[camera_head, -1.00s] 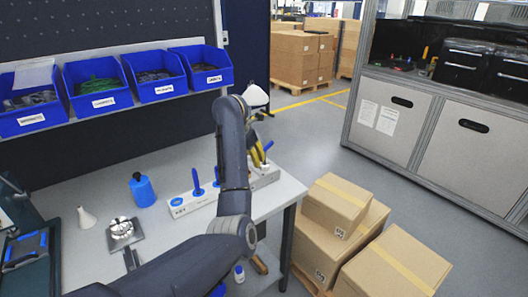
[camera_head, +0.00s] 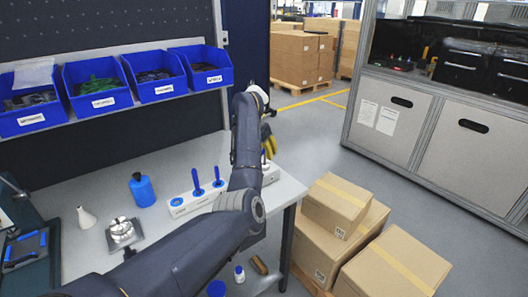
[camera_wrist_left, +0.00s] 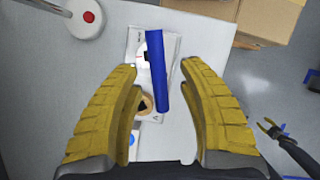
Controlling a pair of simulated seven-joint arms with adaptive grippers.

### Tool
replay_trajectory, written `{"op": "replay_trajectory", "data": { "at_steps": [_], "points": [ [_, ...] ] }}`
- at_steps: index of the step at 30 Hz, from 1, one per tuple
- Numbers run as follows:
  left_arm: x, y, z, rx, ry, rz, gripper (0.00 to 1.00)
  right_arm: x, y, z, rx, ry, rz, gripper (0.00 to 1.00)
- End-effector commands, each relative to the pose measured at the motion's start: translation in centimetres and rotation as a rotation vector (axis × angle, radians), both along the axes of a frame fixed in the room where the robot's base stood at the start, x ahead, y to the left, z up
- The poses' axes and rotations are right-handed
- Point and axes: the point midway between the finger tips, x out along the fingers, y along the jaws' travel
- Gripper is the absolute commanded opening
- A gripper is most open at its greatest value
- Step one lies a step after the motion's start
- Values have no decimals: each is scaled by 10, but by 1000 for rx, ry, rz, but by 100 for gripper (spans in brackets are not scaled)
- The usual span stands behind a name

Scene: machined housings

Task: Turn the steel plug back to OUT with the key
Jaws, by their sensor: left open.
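My left gripper (camera_head: 268,142), with yellow fingers, hangs over the right end of the bench. In the left wrist view its open fingers (camera_wrist_left: 160,72) stand either side of a long blue handle (camera_wrist_left: 161,78), with gaps on both sides. The handle rises from a white block under it. In the head view this white block (camera_head: 185,208) carries upright blue-handled keys (camera_head: 196,182), and my arm hides its right part. A round steel part on a square plate (camera_head: 121,233), which looks like the housing with the plug, sits on the bench at left. Its setting is too small to read.
A blue bottle (camera_head: 142,190) and a white cone (camera_head: 86,218) stand near the steel part. Blue bins (camera_head: 97,87) line the shelf above. Cardboard boxes (camera_head: 335,205) stand right of the bench.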

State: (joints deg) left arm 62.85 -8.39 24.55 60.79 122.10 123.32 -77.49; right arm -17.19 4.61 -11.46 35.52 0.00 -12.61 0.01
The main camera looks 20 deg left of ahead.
Motion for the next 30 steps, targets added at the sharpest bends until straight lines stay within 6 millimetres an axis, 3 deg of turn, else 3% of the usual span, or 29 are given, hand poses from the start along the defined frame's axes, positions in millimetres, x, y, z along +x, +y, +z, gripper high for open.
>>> {"op": "replay_trajectory", "data": {
  "at_steps": [9, 20, 30],
  "points": [
    [0, 0, -1, 0, 1, 0, 40, 0, 0, 0, 0, 0, 0, 44],
    [0, 0, -1, 0, 0, 0, 0, 0, 1, 0, 1, 0, 0, 44],
    [0, -1, -1, 0, 0, 55, 0, 0, 1, 0, 1, -1, 0, 44]
  ]
}}
